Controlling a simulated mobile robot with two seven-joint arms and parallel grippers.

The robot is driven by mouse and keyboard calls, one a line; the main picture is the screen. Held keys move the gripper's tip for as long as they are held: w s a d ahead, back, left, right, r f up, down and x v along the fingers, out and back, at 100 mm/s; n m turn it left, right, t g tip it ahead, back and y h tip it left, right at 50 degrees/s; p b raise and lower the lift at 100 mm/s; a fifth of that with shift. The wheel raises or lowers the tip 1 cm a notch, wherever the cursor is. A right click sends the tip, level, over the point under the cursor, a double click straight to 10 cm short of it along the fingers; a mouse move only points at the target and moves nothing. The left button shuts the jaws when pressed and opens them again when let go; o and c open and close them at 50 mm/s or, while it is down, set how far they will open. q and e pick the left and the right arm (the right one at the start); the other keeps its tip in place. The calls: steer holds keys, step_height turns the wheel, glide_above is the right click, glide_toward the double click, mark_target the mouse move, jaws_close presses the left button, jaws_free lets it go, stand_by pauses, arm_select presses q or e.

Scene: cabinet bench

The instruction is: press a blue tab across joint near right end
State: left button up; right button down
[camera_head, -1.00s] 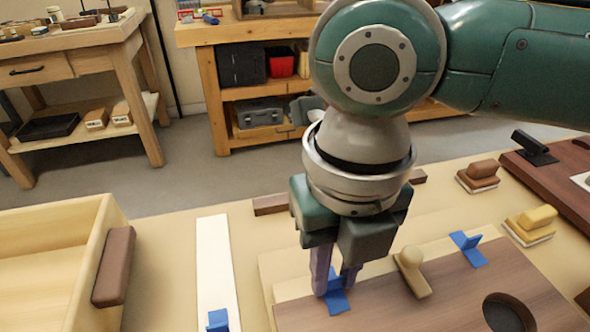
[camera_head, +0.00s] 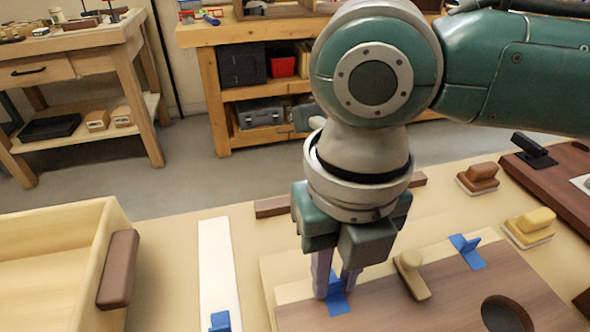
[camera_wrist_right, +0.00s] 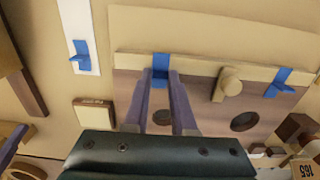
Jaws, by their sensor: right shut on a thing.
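The brown board (camera_head: 420,290) lies on the bench with a pale strip (camera_head: 292,292) along its far edge, and a joint runs between them. My right gripper (camera_head: 336,288) points down at the left part of this joint, its fingers shut on a blue tab (camera_head: 338,303). In the right wrist view this tab (camera_wrist_right: 160,63) sits between the fingertips, its flat part across the joint; whether it is fully pressed down cannot be told. A second blue tab (camera_head: 467,250) lies across the joint farther right, upright fin showing.
A pale knob (camera_head: 411,277) sits on the joint between the tabs. The board has a round hole (camera_head: 506,314). A white strip (camera_head: 219,262) with another blue tab (camera_head: 219,321) lies left. A drawer-like box (camera_head: 60,255) is far left; sanding blocks (camera_head: 530,226) lie right.

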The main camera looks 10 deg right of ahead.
arm_select(q)
steer(key=shift+a, duration=0.1)
arm_select(e)
steer(key=shift+c, duration=1.3)
jaws_free()
arm_select(q)
steer(key=shift+r, duration=0.1)
arm_select(e)
steer(key=shift+r, duration=0.1)
step_height(320, 180, up, 2)
steer(key=p, duration=0.2)
steer(key=shift+r+p, duration=0.2)
steer(key=shift+p, duration=0.2)
step_height(320, 180, up, 5)
steer(key=p, duration=0.5)
steer(key=shift+p, duration=0.3)
arm_select(q)
step_height(320, 180, up, 8)
arm_select(e)
steer(key=shift+s, duration=0.1)
